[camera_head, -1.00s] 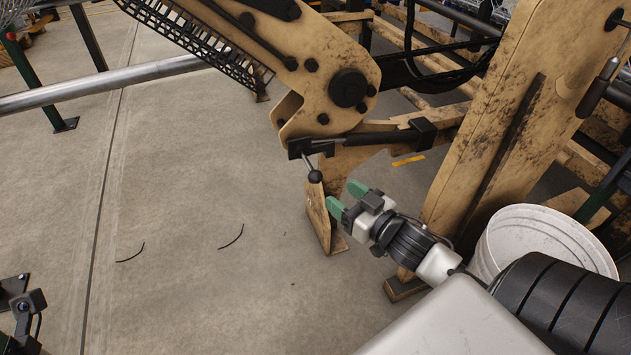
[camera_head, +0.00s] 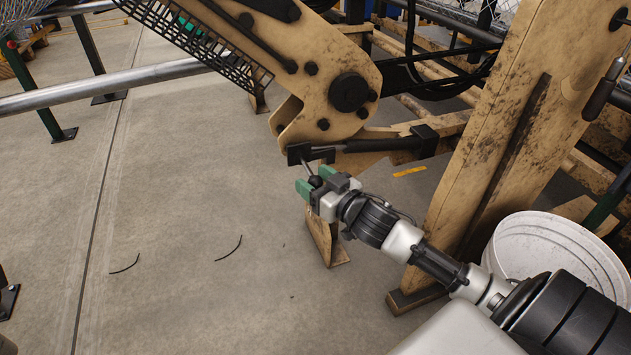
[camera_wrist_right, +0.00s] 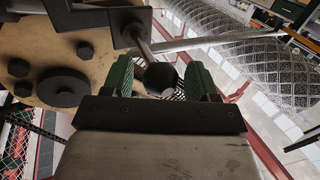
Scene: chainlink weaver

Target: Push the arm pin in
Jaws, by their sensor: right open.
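The arm pin is a thin rod with a dark ball knob (camera_head: 315,181), hanging below a black bracket (camera_head: 309,153) at the lower end of the tan machine arm (camera_head: 346,88). My right gripper (camera_head: 310,186) has green fingers and is open at the knob. In the right wrist view the knob (camera_wrist_right: 160,78) sits between the two green fingers (camera_wrist_right: 161,80), with a gap on either side. The rod runs from the knob up to the bracket at upper left. My left gripper is not in view.
A tan upright post (camera_head: 495,150) stands to the right of my right gripper. A white bucket (camera_head: 545,245) is at lower right, beside my arm. A tan foot plate (camera_head: 325,240) stands below the gripper.

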